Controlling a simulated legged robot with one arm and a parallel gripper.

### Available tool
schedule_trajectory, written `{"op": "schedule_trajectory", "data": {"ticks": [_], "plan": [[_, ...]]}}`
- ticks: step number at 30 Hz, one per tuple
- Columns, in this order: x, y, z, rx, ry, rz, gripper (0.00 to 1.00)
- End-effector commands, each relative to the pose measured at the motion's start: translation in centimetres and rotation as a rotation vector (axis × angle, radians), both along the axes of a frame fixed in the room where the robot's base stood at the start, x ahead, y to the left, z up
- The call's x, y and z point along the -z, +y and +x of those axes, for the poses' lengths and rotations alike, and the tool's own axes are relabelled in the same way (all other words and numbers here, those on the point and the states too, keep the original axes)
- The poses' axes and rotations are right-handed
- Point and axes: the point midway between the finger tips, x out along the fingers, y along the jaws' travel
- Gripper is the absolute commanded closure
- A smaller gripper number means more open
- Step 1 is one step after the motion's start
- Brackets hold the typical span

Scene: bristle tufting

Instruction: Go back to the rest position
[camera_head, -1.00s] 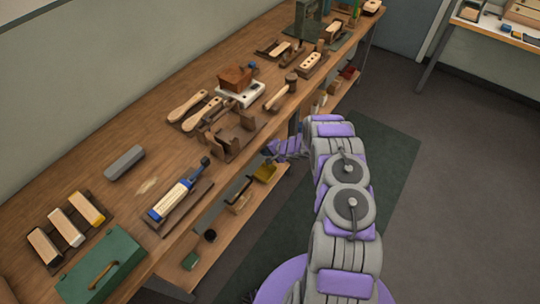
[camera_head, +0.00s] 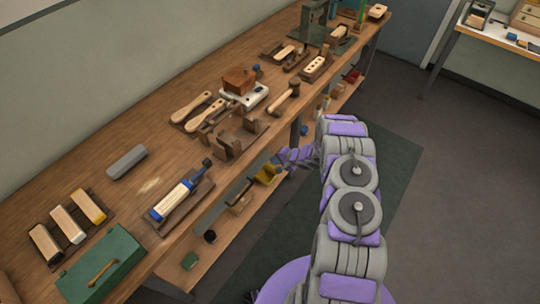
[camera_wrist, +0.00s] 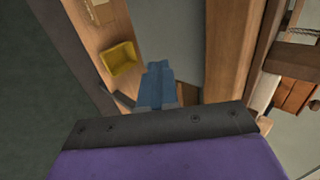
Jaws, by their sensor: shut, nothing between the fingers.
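My gripper (camera_head: 284,157) is just off the front edge of the workbench (camera_head: 120,180), low beside it, with my grey and purple arm folded to its right. In the wrist view its blue-grey fingers (camera_wrist: 158,78) are together with nothing between them. They point down past the bench edge toward the lower shelf. A yellow tub (camera_wrist: 121,58) is beside the fingers in that view, apart from them as far as I can tell. The same yellow tub (camera_head: 266,174) sits under the bench in the head view.
The bench carries wooden handles (camera_head: 191,107), a mallet (camera_head: 284,96), a white scale (camera_head: 246,96) with a brown block, a green box (camera_head: 101,266) and several brushes. The lower shelf (camera_head: 208,252) holds small containers. Open floor (camera_head: 455,190) lies to the right.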

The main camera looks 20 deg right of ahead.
Motion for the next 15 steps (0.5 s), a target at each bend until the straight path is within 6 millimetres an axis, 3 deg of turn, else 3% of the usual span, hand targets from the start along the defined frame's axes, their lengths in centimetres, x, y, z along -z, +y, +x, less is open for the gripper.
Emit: {"op": "schedule_trajectory", "data": {"ticks": [2,9,15], "plan": [[-1.7,-1.3,-0.8,0.009,-0.005,-0.003,1.00],[-4.8,-2.4,-3.4,0.009,-0.004,-0.011,1.00],[-5.7,-3.3,-4.6,0.007,-0.002,-0.009,1.00]]}}
